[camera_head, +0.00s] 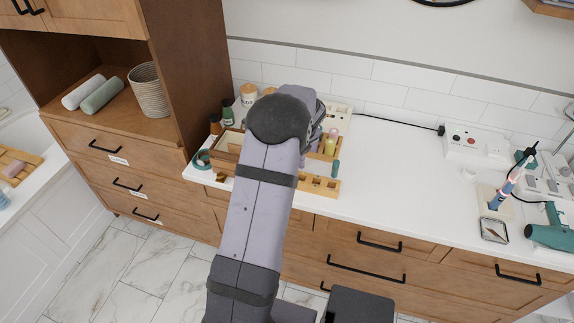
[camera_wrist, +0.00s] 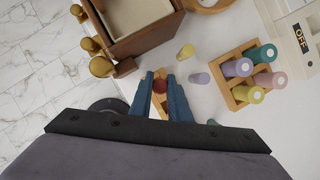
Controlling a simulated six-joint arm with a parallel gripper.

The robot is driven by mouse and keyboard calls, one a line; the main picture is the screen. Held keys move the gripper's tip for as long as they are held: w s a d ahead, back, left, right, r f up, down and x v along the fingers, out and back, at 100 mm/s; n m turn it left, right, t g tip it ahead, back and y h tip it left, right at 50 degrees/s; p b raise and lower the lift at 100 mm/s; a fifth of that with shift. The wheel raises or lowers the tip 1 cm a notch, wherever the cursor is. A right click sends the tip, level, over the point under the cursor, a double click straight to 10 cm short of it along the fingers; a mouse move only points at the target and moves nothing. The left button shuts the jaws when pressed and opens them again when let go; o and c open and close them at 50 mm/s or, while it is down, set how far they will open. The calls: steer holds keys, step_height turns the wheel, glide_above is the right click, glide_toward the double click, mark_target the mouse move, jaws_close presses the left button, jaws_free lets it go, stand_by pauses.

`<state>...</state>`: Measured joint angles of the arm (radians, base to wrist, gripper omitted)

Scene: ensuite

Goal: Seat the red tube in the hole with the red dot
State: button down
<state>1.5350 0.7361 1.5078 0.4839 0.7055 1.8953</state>
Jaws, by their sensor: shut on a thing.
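In the head view a low wooden block with holes (camera_head: 326,186) lies at the counter's front edge, partly behind my arm. I cannot make out a red dot on it. My gripper and the red tube are hidden behind my arm in the head view.
A wooden rack (camera_wrist: 232,103) holds several coloured tubes. A yellow tube (camera_wrist: 186,51) and a purple tube (camera_wrist: 200,78) are on the counter beside it.

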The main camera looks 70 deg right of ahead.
steer(key=shift+f+p, duration=0.4)
steer(key=shift+f, duration=1.45)
steer(key=shift+f, duration=0.15)
steer(key=c, duration=1.7)
jaws_free()
steer(key=shift+o, duration=0.2)
